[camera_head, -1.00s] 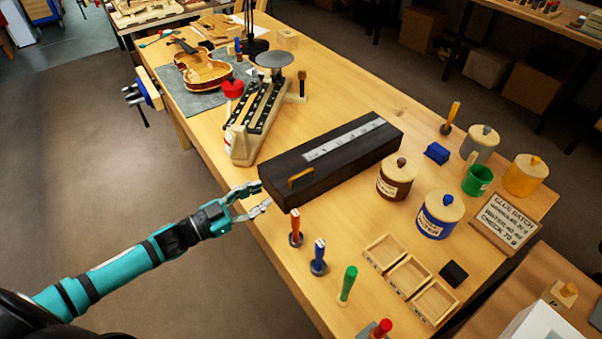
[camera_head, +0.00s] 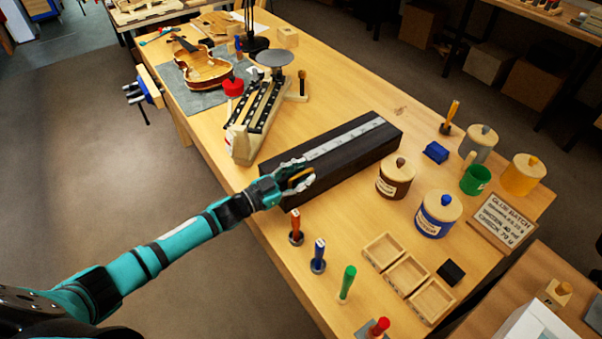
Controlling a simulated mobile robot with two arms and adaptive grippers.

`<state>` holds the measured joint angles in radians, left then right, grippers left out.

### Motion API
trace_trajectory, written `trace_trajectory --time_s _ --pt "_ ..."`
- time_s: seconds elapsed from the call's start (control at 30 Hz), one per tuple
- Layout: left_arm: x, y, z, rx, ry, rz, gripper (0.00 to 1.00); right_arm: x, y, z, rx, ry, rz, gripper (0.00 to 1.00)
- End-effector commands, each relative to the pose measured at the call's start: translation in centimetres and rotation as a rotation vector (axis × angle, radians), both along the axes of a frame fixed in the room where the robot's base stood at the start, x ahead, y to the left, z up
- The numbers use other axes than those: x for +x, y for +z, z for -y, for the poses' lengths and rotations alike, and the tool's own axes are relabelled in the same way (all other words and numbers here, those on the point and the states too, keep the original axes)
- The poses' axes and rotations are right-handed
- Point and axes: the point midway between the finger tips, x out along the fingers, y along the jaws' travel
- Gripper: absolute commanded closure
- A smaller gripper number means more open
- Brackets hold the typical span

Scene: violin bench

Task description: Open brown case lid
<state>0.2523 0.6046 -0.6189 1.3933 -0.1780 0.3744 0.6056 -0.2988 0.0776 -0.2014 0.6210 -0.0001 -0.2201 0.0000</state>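The long dark brown case (camera_head: 352,152) lies on the wooden bench with its lid down. A pale labelled strip (camera_head: 343,139) runs along its top. My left gripper (camera_head: 302,179) is at the case's near left end, around the tan handle (camera_head: 299,178) on the lid. Its fingers are on both sides of the handle and hide part of it. Whether they press on the handle is too small to tell. My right gripper is not in view.
Upright tools with orange (camera_head: 296,222), blue (camera_head: 319,250) and green (camera_head: 348,280) handles stand near the front edge. A wooden rack with dark strips (camera_head: 255,118) stands behind left.

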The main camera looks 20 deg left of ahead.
Motion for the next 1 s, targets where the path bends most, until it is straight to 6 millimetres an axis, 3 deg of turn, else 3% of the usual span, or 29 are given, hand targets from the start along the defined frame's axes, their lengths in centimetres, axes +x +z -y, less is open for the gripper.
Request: trace_trajectory --time_s 0.03,0.3,0.77,1.0 --pt "0.0 0.0 0.0 0.0 0.0 0.0 0.68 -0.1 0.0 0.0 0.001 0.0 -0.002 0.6" --pt "0.0 0.0 0.0 0.0 0.0 0.0 1.0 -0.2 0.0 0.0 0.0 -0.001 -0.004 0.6" --pt "0.0 0.1 -0.1 -0.002 0.001 -0.001 1.0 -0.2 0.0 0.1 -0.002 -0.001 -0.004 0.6" --pt "0.1 1.1 0.7 -0.043 0.001 -0.031 1.0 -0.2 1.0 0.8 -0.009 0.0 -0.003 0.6"
